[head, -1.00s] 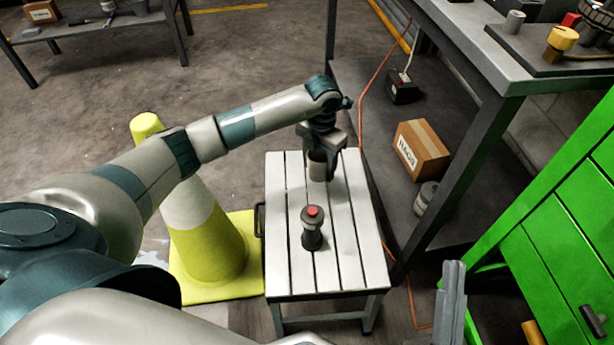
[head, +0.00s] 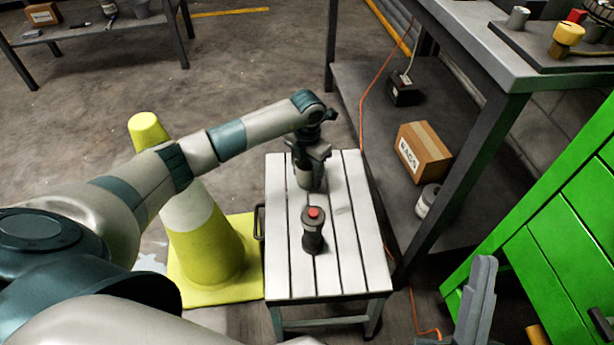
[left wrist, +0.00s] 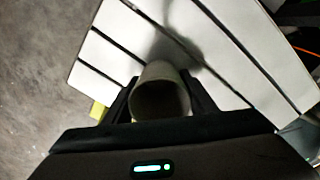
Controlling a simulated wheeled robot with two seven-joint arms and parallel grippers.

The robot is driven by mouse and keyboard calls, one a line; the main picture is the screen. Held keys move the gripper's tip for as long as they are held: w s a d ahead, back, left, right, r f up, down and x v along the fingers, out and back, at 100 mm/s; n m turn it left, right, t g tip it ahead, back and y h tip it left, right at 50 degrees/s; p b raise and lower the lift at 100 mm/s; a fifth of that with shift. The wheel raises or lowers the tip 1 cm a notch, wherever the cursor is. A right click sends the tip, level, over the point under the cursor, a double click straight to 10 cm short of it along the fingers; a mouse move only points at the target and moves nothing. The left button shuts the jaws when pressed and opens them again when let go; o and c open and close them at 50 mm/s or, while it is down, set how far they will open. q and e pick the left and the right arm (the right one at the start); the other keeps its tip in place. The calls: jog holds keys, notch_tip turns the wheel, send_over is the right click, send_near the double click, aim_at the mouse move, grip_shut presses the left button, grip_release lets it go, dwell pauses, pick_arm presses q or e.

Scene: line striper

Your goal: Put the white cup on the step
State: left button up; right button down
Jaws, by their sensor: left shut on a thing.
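My left gripper (head: 308,172) is shut on the white cup (head: 304,181), over the far part of the white slatted step (head: 345,270). In the left wrist view the cup (left wrist: 160,95) sits between the two fingers with its open mouth toward the camera, and a dark shadow lies on the slats beyond it. I cannot tell whether the cup's base touches the slats. My right gripper (head: 478,300) shows only in part at the bottom right, away from the step; its opening is unclear.
A dark bottle with a red top (head: 313,232) stands on the step, nearer than the cup. A yellow and white cone (head: 205,245) stands left of the step. A grey workbench (head: 470,50) with a cardboard box (head: 423,152) on its lower shelf and a green cabinet (head: 560,235) are at right.

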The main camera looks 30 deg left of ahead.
pick_arm(q)
jog(key=shift+f, duration=0.5)
pick_arm(e)
jog(key=shift+w+d+r+t, duration=0.15)
jog(key=shift+r+t, duration=0.1)
jog(key=shift+r, duration=0.2)
jog(key=shift+w+d+r+t, duration=0.15)
jog(key=shift+r+t, duration=0.1)
jog(key=shift+r, duration=0.2)
jog(key=shift+s+f, duration=0.1)
pick_arm(q)
jog(key=shift+f, duration=0.15)
jog(key=o, duration=1)
jog(key=shift+o, duration=0.2)
pick_arm(e)
jog(key=shift+s+f, duration=0.1)
jog(key=shift+f, duration=0.05)
